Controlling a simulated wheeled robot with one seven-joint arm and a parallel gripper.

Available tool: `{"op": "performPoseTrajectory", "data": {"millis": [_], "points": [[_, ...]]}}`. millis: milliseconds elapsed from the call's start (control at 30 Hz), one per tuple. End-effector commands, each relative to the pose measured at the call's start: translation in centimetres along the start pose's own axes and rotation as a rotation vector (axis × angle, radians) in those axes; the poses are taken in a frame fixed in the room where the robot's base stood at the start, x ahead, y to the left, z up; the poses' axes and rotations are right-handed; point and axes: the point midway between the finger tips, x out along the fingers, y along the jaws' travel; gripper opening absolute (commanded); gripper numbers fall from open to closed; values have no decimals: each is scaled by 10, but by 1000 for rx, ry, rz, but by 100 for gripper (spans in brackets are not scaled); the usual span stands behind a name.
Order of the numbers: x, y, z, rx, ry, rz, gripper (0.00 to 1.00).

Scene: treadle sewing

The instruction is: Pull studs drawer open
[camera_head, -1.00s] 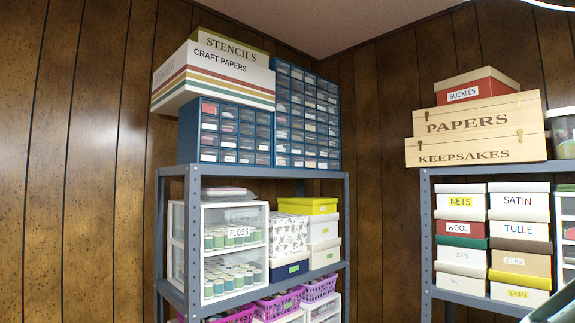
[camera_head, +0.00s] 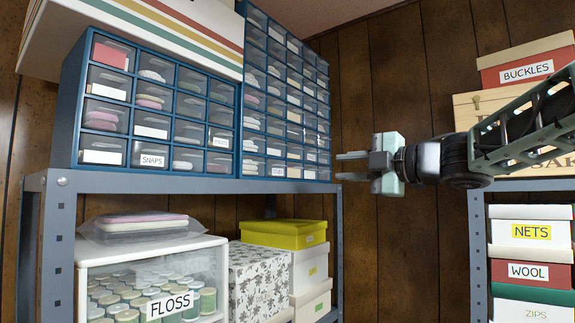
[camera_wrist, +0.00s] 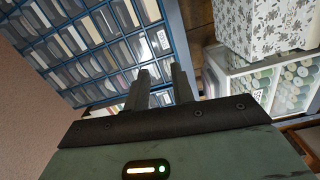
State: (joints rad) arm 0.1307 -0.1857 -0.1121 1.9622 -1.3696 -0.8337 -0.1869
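Two blue cabinets of small clear-fronted drawers stand side by side on the left shelf: a shorter one (camera_head: 66,112) and a taller one (camera_head: 262,100). One drawer reads SNAPS (camera_head: 152,160). Another labelled drawer (camera_head: 220,141) at the right of the shorter cabinet has writing too small to read surely. No drawer visibly sticks out. My gripper (camera_head: 345,166) is open and empty, right of the taller cabinet, fingers pointing left. In the wrist view my gripper (camera_wrist: 160,82) shows two parted fingers in front of drawer fronts (camera_wrist: 85,60).
Below the metal shelf (camera_head: 200,183) are a FLOSS case (camera_head: 210,262), a floral box (camera_head: 258,285) and a yellow box (camera_head: 283,235). Another rack with NETS and WOOL boxes (camera_head: 528,272) stands right, beneath my arm.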

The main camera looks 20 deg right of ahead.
Motion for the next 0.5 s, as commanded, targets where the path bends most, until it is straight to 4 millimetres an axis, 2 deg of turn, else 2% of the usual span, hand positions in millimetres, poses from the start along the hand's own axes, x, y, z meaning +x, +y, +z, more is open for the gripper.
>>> {"op": "performPoseTrajectory", "data": {"millis": [33, 100, 233, 367, 500], "points": [[-8, 9, 2, -48, 18, -5, 25], [-15, 12, 3, -92, 41, -17, 25], [-12, 15, 2, -118, 57, -26, 25], [6, 15, 0, -115, 61, -28, 25], [35, 15, -2, -113, 60, -27, 25]]}}
